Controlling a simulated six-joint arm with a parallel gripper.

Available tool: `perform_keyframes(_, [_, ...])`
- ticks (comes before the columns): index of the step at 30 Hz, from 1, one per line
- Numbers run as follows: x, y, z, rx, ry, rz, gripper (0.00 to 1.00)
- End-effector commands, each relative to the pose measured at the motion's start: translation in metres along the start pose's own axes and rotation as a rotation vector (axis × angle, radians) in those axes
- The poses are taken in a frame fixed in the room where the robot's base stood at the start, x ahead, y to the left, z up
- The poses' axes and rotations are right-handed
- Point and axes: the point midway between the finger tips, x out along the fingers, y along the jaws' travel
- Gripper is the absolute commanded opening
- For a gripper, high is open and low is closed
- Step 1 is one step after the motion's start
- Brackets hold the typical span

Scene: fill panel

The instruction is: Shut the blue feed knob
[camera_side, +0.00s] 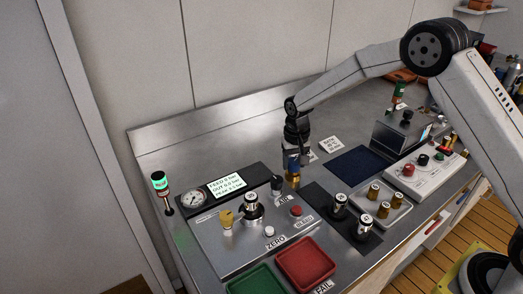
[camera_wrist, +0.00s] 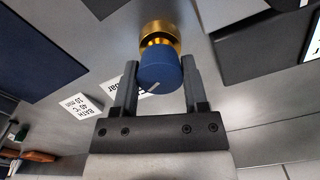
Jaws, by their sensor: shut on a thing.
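The blue feed knob (camera_wrist: 158,72) sits on a brass fitting (camera_wrist: 160,30) in the wrist view. A short white mark shows on the knob's face, slanted. My gripper (camera_wrist: 160,62) has one finger on each side of the knob and is shut on it. In the side view my gripper (camera_side: 292,148) points down over the knob, which it mostly hides. The brass fitting (camera_side: 293,181) shows just below, behind the panel's back edge.
The fill panel (camera_side: 215,243) carries a lit display (camera_side: 226,184), a round gauge (camera_side: 191,199) and small knobs. A green-topped lamp (camera_side: 159,181) stands at left. Red (camera_side: 306,263) and green (camera_side: 256,282) trays lie in front. A dark blue mat (camera_side: 357,167) lies to the right.

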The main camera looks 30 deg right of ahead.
Motion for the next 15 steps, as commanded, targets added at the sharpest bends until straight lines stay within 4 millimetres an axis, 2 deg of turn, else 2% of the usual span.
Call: perform_keyframes(15, [0.0000, 0.0000, -0.0001, -0.492, 0.001, 0.000, 0.00])
